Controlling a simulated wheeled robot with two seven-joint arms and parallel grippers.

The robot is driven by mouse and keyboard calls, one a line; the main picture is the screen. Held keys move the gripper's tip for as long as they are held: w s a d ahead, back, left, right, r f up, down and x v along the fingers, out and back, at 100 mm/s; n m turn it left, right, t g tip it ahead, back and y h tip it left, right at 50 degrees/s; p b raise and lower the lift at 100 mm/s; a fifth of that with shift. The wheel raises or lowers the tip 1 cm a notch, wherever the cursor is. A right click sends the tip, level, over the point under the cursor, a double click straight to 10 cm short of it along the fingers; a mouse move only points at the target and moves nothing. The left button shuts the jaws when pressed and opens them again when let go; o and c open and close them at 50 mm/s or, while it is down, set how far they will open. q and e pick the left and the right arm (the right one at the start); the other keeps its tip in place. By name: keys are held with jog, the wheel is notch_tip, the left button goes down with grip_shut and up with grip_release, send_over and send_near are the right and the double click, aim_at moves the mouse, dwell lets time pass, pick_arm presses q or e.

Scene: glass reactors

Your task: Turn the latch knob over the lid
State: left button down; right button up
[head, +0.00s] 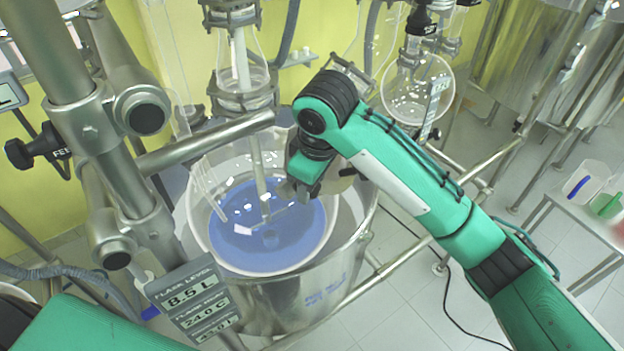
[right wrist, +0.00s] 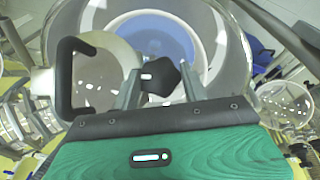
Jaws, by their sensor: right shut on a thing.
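In the right wrist view a black latch knob (right wrist: 165,82) with a small white mark sits between the two fingers of my right gripper (right wrist: 159,72), which is shut on it. A lid (right wrist: 108,78) with a black loop handle (right wrist: 68,78) lies just to the left of the knob. In the head view my right gripper (head: 299,192) points down over the right side of the glass reactor (head: 207,215) holding blue liquid. The knob is hidden there, and the lid (head: 338,184) shows only partly behind the gripper. My left gripper is out of view.
A metal bath (head: 330,290) surrounds the reactor. A metal post (head: 65,55) with clamps and a horizontal bar (head: 205,143) stand at left. A flask-level display (head: 190,295) hangs in front. A round flask (head: 417,92) stands behind right; a side table (head: 565,215) is farther right.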

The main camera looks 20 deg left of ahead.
jog(key=o, duration=1)
notch_tip(320, 180, up, 13)
jog(key=s+d+b, duration=0.2)
jog(key=b, duration=0.1)
jog(key=shift+r+b, duration=0.2)
jog(key=shift+b, duration=0.15)
